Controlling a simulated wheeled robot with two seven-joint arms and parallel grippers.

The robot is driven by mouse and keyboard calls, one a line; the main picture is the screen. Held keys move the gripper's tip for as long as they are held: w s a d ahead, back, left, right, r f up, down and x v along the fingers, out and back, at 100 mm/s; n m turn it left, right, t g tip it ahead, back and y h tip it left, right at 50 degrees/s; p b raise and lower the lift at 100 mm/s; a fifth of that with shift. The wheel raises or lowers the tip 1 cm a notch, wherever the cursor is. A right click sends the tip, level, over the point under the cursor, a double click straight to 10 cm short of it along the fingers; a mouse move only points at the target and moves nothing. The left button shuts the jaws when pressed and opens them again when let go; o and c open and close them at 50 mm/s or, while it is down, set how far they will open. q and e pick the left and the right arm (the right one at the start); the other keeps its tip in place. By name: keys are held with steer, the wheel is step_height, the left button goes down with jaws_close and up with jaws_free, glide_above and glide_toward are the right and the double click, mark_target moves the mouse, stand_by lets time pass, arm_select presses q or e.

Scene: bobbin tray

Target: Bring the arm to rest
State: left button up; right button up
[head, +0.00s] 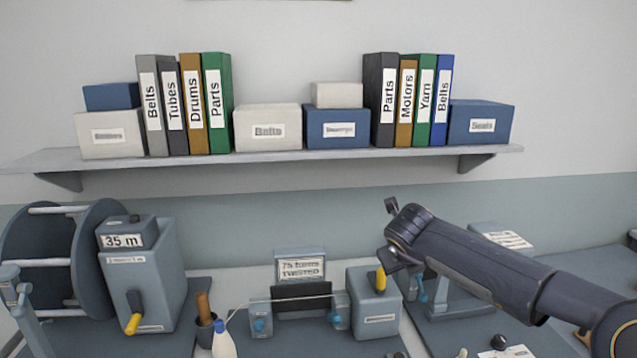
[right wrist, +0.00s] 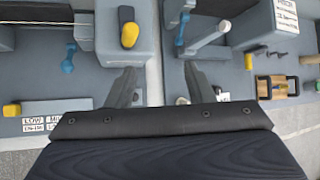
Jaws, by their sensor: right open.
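My right arm reaches in from the lower right in the head view, and my right gripper (head: 389,232) is above the bench by the twisting device. In the right wrist view my right gripper (right wrist: 160,88) has its two fingers spread apart with nothing between them. Beyond the fingers is a grey box with a yellow-handled crank (right wrist: 129,34); the fingers look apart from it. My left gripper is not in view.
A winder box labelled 35 m (head: 150,280) stands beside a large reel (head: 85,255) at left. A white bottle (head: 222,342) stands at front. The twister box (head: 374,300) is close below my right gripper. A shelf (head: 270,157) with binders and boxes spans the wall.

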steer(key=s+d+r+n+t, duration=0.25)
steer(key=r+n+t, duration=0.35)
steer(key=r, duration=0.4)
steer(key=s+a+r+n+t+y+b, duration=0.1)
steer(key=s+a+r+n+t+y, duration=0.15)
steer(key=s+n+y, duration=0.45)
steer(key=s+d+f+n+g, duration=0.1)
steer(key=s+f+n+g, duration=0.4)
steer(key=s+f+n, duration=0.4)
steer(key=s+f+n+g+b, duration=0.1)
steer(key=s+f+n+g, duration=0.5)
steer(key=s+f, duration=0.9)
steer(key=s+n, duration=0.3)
steer(key=s, duration=0.3)
steer(key=shift+s+d+f+h+b, duration=0.3)
steer(key=shift+d+h, duration=0.1)
steer(key=shift+c, duration=0.3)
